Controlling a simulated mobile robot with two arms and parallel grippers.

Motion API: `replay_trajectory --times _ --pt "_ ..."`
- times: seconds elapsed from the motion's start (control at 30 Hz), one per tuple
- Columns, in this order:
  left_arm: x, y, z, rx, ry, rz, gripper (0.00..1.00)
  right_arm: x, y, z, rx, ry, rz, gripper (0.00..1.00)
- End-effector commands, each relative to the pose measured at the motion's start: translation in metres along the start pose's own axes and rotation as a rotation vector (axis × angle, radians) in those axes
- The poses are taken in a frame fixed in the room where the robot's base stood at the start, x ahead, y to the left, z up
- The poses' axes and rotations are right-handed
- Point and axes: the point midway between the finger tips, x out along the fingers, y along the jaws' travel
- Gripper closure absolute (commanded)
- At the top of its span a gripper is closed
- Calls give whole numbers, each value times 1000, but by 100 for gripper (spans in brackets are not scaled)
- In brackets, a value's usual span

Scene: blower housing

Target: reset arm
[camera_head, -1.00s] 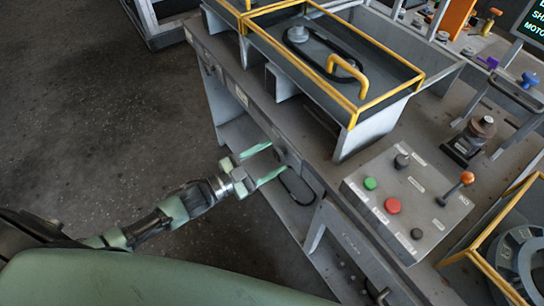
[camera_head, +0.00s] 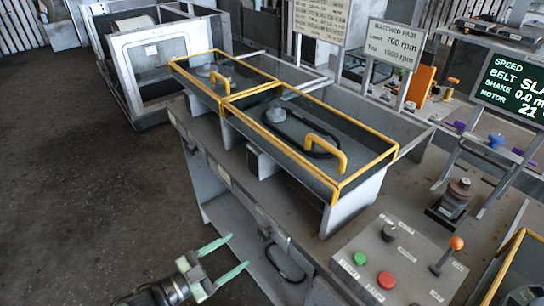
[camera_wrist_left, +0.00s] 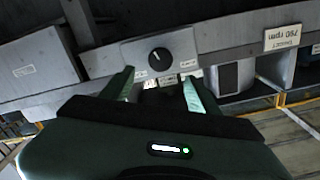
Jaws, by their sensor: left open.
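My left gripper (camera_head: 239,251) is at the lower left of the head view, in front of the bench's front face. Its two green fingers are spread and nothing is between them. In the left wrist view the open fingers (camera_wrist_left: 160,77) point at a black round knob (camera_wrist_left: 160,59) on a grey panel of the bench. The fingers look apart from the knob. My right gripper is not in view.
The bench (camera_head: 215,165) carries yellow-framed covered boxes (camera_head: 340,183). A control panel (camera_head: 400,262) has a green button (camera_head: 360,258), a red button (camera_head: 387,280) and an orange-tipped lever (camera_head: 456,243). Dark open floor (camera_head: 80,170) lies left of the bench.

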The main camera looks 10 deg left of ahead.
Motion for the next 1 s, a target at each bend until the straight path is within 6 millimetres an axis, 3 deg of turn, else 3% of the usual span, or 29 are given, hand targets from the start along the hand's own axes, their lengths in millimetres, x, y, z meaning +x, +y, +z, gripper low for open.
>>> replay_trajectory --times 0.13,0.23,0.37,0.47,0.6,0.7,0.83,1.0 --pt "-1 0 10 -6 -24 -12 40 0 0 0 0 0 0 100" --pt "-7 -2 45 -28 -108 -50 40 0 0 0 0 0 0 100" --pt "-31 7 127 -88 -313 -128 40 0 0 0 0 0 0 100" --pt "-62 28 196 -153 -503 -179 40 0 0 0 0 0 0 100" --pt "-115 79 274 -257 -761 -218 40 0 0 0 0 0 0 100" --pt "-156 129 316 -337 -938 -223 40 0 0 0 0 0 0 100" --pt "-210 206 349 -444 -1157 -198 40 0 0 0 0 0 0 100" --pt "-267 299 359 -563 -1383 -138 40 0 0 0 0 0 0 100"
